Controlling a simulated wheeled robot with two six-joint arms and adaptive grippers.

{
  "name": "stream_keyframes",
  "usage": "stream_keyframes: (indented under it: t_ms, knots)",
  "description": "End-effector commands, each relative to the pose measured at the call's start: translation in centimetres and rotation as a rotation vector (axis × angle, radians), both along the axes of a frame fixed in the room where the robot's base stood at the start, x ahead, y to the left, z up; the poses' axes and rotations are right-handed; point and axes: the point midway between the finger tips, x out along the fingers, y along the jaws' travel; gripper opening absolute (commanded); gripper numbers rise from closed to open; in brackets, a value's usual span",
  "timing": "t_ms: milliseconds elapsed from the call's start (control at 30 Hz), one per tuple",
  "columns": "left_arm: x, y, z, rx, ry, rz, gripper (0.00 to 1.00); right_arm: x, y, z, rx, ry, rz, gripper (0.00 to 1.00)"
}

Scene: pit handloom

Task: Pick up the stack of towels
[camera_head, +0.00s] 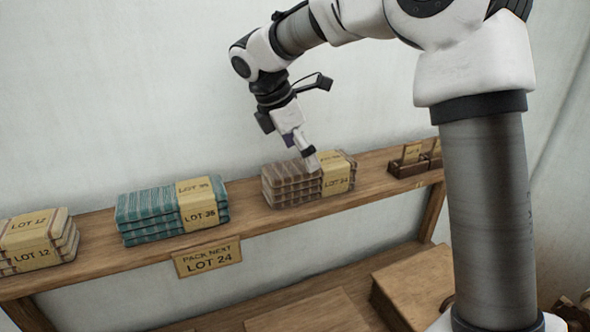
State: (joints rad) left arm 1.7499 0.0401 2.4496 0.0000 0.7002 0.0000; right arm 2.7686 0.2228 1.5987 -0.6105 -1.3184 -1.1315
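A brown striped stack of towels (292,184) with a yellow band marked LOT 24 sits on the wooden shelf. A teal striped stack (151,212) banded LOT 36 or similar lies to its left. A beige stack (32,242) banded LOT 12 is at the far left. My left gripper is out of view.
A sign (208,258) naming LOT 24 hangs on the front edge of the shelf (100,258). Small wooden holders (408,168) with a card stand at the shelf's right end. Wooden boxes (412,285) lie below. A pale wall stands close behind.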

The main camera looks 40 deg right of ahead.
Motion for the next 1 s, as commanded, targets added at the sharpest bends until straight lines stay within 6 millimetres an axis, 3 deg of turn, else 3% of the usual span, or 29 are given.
stream_keyframes:
  t_ms: [300,567,700,767,1000]
  knots:
    - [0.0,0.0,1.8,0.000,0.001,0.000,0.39,-0.5,-2.0,-4.5,0.002,0.002,0.000,1.00]
    - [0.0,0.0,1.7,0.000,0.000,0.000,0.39,-0.5,-2.2,-5.2,0.001,-0.001,0.000,1.00]
    - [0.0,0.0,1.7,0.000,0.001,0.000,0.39,-0.5,-2.2,-5.2,0.001,-0.001,0.000,0.50]
    - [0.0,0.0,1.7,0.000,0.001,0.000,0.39,-0.5,-2.2,-5.2,0.001,-0.001,0.000,0.34]
    - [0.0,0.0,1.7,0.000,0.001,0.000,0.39,-0.5,-2.2,-5.2,0.001,-0.001,0.000,0.34]
